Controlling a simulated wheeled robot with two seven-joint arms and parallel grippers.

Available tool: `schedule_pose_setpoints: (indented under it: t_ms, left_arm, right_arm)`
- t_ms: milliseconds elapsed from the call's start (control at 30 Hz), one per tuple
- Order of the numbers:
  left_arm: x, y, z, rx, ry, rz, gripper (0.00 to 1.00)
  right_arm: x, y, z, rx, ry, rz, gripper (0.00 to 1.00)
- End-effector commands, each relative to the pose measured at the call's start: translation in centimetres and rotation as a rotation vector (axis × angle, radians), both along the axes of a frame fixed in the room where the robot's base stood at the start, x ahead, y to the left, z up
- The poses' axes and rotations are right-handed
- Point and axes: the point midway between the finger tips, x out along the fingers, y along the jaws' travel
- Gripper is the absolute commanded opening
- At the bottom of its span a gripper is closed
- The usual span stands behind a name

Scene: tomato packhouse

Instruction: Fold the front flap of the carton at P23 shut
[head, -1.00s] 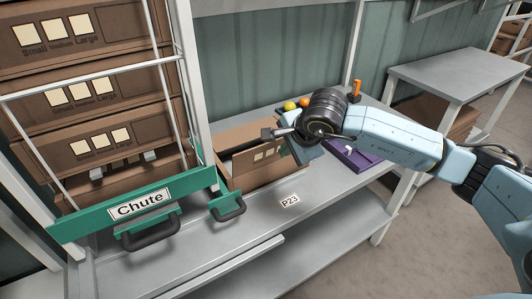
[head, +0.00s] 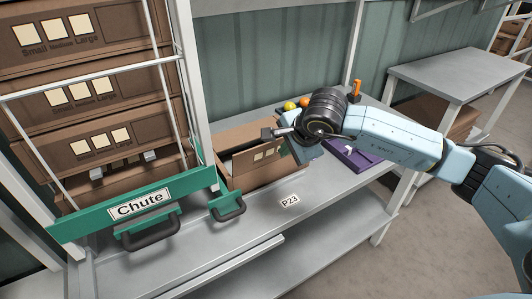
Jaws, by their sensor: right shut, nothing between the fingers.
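The brown carton (head: 262,171) sits on the grey shelf behind the P23 label (head: 289,201). Its top looks at least partly open, with a dark gap at its left end. A panel with pale squares (head: 257,156) stands up along the front side; I cannot tell for sure whether it is the front flap. My right gripper (head: 268,133) is shut and empty, with its tips over the carton, close to the top of that panel. I cannot tell whether they touch it. The hand and wrist hide the carton's right back part. My left gripper is not in view.
A rack of brown cartons (head: 100,95) with a green Chute bar (head: 130,208) stands at the left. A green handle piece (head: 227,205) is by the carton's left end. A purple tray (head: 350,157) lies to the right.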

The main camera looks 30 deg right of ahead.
Motion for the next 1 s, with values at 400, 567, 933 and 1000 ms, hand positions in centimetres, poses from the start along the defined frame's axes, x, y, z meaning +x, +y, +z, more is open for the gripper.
schedule_pose_setpoints:
  t_ms: [400, 567, 933, 1000]
  left_arm:
    - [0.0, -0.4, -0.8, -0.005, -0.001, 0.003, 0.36]
    - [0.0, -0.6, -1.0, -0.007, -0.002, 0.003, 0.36]
    - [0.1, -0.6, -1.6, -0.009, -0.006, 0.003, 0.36]
    - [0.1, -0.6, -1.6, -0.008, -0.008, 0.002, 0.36]
  right_arm:
    - [2.4, 0.2, -0.1, 0.000, -0.001, 0.000, 0.00]
    - [3.4, 0.3, 0.0, 0.001, -0.001, 0.000, 0.00]
    - [5.6, 0.5, -0.1, 0.001, 0.000, 0.000, 0.00]
    - [6.0, 0.5, -0.1, 0.001, -0.001, 0.001, 0.00]
